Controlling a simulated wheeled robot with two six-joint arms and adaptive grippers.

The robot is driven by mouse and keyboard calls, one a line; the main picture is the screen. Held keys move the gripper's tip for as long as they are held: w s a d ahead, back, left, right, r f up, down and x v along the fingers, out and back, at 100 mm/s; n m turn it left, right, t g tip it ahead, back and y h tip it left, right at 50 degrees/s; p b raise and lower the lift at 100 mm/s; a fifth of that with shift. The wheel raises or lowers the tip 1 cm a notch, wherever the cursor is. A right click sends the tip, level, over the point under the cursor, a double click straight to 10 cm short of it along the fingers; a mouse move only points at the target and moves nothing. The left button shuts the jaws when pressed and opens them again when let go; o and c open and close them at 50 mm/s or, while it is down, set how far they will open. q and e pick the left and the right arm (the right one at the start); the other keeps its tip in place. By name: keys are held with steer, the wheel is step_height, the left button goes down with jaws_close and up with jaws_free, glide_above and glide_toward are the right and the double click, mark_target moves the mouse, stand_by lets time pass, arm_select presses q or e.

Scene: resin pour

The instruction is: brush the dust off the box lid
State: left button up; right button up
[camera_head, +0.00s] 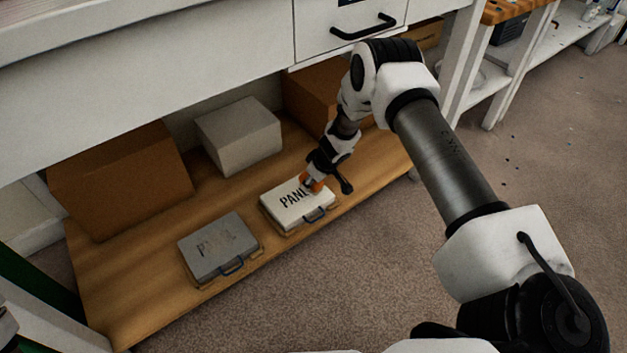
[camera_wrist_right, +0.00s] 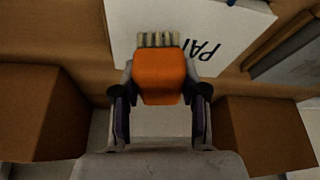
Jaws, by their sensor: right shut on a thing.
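A white box with a blue handle (camera_head: 287,217) lies on the low wooden shelf, its lid bearing black letters that begin "PAN"; my gripper hides the rest. The lid also shows in the right wrist view (camera_wrist_right: 150,16). A grey box (camera_head: 217,245) lies to its left, its lettering faint under a dull grey surface. My right gripper (camera_head: 312,182) is shut on an orange brush (camera_wrist_right: 160,77) with pale bristles. The bristles overlap the white lid in the wrist view; I cannot tell whether they touch it.
Another brown carton (camera_head: 312,97) is behind my right arm. A white bench with a drawer (camera_head: 350,25) overhangs the shelf. The carpet in front is clear.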

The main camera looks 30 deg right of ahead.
steer(key=shift+r+p, duration=1.75)
steer(key=shift+r, duration=0.4)
